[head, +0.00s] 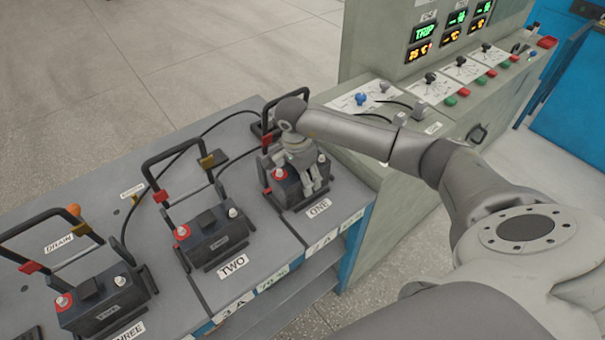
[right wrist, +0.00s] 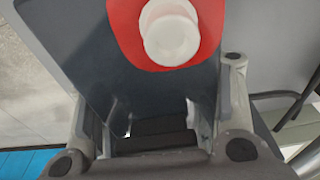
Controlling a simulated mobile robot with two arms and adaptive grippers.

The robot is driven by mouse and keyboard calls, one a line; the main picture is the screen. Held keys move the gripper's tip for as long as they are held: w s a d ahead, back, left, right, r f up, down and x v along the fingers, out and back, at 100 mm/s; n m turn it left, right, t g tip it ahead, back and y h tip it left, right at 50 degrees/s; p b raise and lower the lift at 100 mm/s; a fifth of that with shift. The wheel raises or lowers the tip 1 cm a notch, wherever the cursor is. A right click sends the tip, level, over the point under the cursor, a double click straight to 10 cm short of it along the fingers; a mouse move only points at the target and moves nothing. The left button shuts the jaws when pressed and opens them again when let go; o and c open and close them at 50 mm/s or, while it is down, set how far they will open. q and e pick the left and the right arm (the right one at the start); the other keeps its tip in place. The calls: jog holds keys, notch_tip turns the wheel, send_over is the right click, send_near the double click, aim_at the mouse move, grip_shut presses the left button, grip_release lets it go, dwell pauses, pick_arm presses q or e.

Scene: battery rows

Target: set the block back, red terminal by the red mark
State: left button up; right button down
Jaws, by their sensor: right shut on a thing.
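My right gripper (head: 303,178) is shut on the dark grey block at place ONE (head: 287,191), with its fingers over the block's top. In the right wrist view the block (right wrist: 110,60) lies between the fingers. Its red terminal (right wrist: 171,32) has a white post and is at the top of that view. In the head view the red terminal (head: 279,173) is on the block's left side, the same side as the red mark (head: 267,139) on the black frame behind. I cannot tell whether the block rests fully down. My left gripper is not in view.
Blocks at TWO (head: 213,238) and THREE (head: 105,300) stand on the grey bench (head: 110,220) to the left, under raised black frames with red and yellow marks. A control panel (head: 440,85) with a lit TRIP display stands behind right. Cables run behind the blocks.

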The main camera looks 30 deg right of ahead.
jog(key=c, duration=0.8)
grip_release()
jog(key=o, duration=0.4)
jog(key=shift+s, duration=0.1)
jog(key=shift+r, duration=0.1)
jog(key=shift+r, duration=0.3)
jog(key=r, duration=0.2)
jog(key=r+b, duration=0.1)
jog(key=r, duration=0.1)
jog(key=a+r, duration=0.1)
jog(key=r, duration=0.1)
jog(key=shift+r, duration=0.4)
jog(key=o, duration=0.4)
